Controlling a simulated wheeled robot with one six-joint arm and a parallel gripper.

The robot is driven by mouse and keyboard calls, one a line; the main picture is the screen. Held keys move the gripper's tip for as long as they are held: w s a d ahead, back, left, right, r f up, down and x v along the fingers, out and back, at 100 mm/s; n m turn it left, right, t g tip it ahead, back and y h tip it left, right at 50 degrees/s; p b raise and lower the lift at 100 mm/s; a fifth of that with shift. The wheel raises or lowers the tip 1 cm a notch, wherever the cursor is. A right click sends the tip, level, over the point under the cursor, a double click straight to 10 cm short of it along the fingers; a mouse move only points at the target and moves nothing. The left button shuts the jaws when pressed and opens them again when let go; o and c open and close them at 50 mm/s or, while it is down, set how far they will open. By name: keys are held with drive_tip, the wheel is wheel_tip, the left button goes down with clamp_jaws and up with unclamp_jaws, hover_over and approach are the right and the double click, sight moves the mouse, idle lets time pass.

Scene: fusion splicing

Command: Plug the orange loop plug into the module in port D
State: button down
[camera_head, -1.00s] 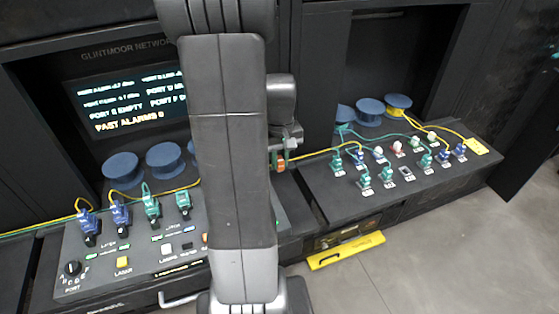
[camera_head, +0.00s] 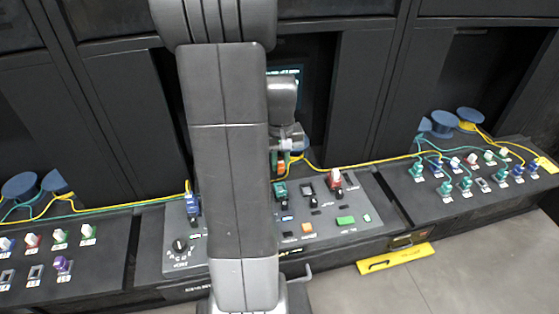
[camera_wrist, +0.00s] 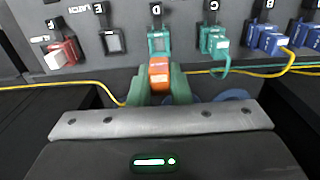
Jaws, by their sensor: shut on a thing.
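My gripper (camera_wrist: 160,90) is shut on the orange loop plug (camera_wrist: 159,72), whose orange body shows between the green fingers. The gripper (camera_head: 284,160) with the orange plug also shows in the head view, partly behind my arm and above the console. The teal module in port D (camera_wrist: 158,42) is just beyond the plug and lined up with it in the wrist view. The same module (camera_head: 279,190) shows beside my arm in the head view. I cannot tell whether plug and module touch.
Port E (camera_wrist: 113,42) is empty; a red module (camera_wrist: 64,54) sits in port F. A teal plug with cable (camera_wrist: 216,45) is in port C, and blue ones (camera_wrist: 265,40) in port B. Yellow fibre (camera_wrist: 95,84) runs close to the gripper. A right-hand tray (camera_head: 520,190) holds several plugs.

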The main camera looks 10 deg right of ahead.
drive_tip(key=shift+d+f+b, duration=0.1)
drive_tip(key=shift+f+b, duration=1.95)
drive_tip(key=shift+f, duration=0.95)
drive_tip(key=shift+f+b, duration=0.4)
drive_tip(key=shift+f, duration=0.15)
drive_tip(key=c, duration=1.3)
unclamp_jaws()
drive_tip(key=shift+o, duration=0.2)
drive_tip(key=shift+r, duration=0.15)
wheel_tip(320, 180, up, 14)
drive_tip(key=shift+f+b, duration=0.2)
drive_tip(key=shift+b, duration=0.25)
drive_tip(key=shift+c, duration=0.4)
